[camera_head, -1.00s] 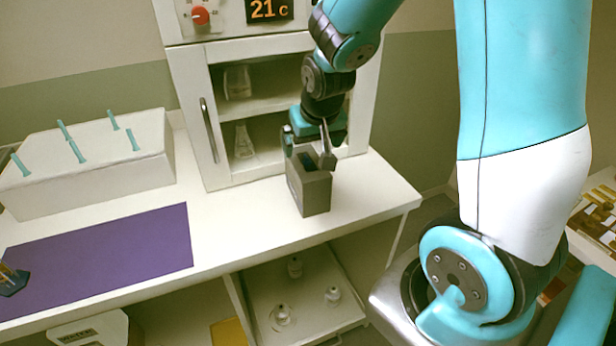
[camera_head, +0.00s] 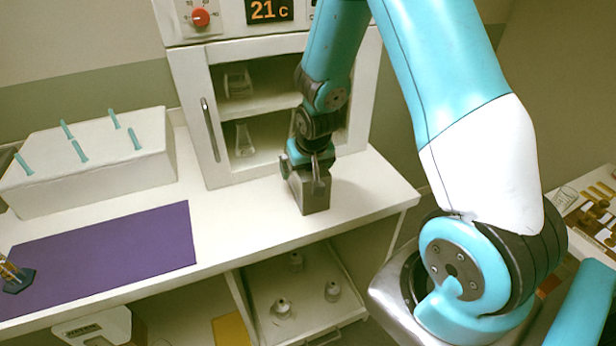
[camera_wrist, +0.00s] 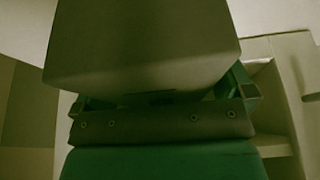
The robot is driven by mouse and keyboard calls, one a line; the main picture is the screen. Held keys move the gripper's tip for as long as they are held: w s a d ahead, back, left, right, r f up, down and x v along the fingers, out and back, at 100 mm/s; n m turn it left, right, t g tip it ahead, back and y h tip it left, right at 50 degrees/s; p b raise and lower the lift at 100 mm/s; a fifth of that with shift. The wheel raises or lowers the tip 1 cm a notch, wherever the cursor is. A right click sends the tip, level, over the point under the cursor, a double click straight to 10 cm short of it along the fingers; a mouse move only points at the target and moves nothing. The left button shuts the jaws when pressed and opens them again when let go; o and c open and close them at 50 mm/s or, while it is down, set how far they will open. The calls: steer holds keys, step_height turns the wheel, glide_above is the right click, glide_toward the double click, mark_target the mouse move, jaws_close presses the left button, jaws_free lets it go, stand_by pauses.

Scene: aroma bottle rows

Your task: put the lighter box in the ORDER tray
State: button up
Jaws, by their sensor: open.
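A grey upright box (camera_head: 314,192) stands on the white counter in front of the cabinet. Its close face also fills the top of the wrist view (camera_wrist: 140,45). My gripper (camera_head: 306,172) is open at the top of this box, with a finger on either side; whether the fingers touch it I cannot tell. I see no second box like it to compare, so I cannot tell whether this is the lighter one.
A white cabinet (camera_head: 207,130) with glass flasks stands behind my gripper. A white block with teal pegs (camera_head: 100,180) and a purple mat (camera_head: 120,250) lie left. Below the counter, a tray (camera_head: 262,318) holds small bottles. The counter right of the box is clear.

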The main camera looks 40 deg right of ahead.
steer(key=shift+f, duration=0.25)
stand_by(0.4)
steer(key=c, duration=1.1)
steer(key=shift+r, duration=0.15)
